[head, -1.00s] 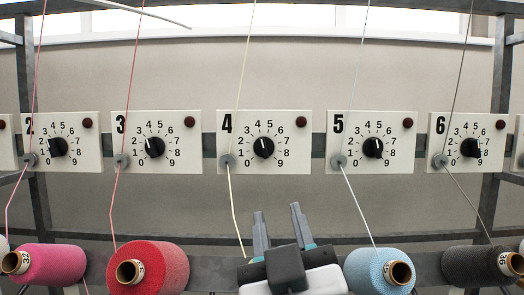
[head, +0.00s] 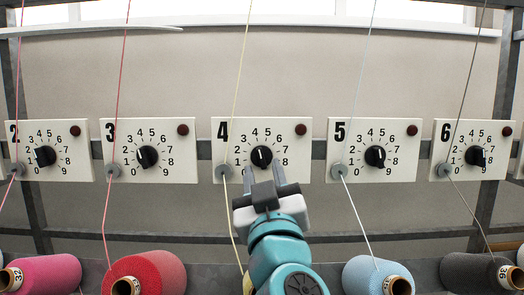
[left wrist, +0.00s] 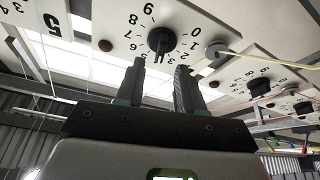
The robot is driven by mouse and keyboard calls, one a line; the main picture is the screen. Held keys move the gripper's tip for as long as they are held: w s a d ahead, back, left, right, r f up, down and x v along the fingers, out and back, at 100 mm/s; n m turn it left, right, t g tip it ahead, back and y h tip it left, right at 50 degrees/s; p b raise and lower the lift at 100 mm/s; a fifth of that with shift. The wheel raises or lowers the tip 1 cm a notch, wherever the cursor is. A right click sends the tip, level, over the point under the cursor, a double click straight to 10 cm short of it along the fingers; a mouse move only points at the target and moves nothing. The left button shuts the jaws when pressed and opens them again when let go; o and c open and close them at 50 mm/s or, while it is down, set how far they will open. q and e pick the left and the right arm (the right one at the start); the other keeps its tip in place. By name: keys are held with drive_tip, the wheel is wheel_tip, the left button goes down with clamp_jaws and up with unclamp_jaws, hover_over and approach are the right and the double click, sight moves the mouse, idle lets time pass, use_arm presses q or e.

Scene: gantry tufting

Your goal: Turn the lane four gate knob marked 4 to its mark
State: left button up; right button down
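The lane four panel (head: 230,172) is white, with a black 4, a ring of numbers and a black knob (head: 261,157) in the middle. The knob's white pointer stands nearly upright, near 4 and 5. My left gripper (head: 264,168) comes up from below, its two fingers apart just under the knob. In the left wrist view the knob (left wrist: 161,42) lies beyond the gap between the open fingertips (left wrist: 160,68), with nothing between them. I cannot make out a separate target mark on the dial. My right gripper is not in view.
Knob panels for lane three (head: 110,172) and lane five (head: 337,172) flank this one. A pale yarn runs through the grey guide (head: 223,170) left of the knob and down beside my gripper. Red (head: 160,270) and blue (head: 362,272) yarn cones stand below.

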sight(261, 160)
use_arm(q)
drive_tip(key=x, duration=0.2)
drive_tip(key=p+x, duration=0.1)
drive_tip(key=x, duration=0.1)
drive_tip(key=shift+w+d+f, duration=0.1)
drive_tip(key=shift+d+f, duration=0.1)
drive_tip(key=shift+f, duration=0.15)
drive_tip(key=shift+s+a+r, duration=0.15)
drive_tip(key=shift+s, duration=0.2)
drive_tip(key=shift+w, duration=0.1)
clamp_jaws()
drive_tip(key=shift+n, duration=0.4)
drive_tip(key=n+y, duration=0.1)
drive_tip(key=n, duration=0.2)
drive_tip(key=shift+g+y, duration=0.4)
drive_tip(key=shift+n+g+y+p, duration=0.3)
drive_tip(key=shift+n+g+y, duration=0.35)
drive_tip(key=shift+n, duration=1.45)
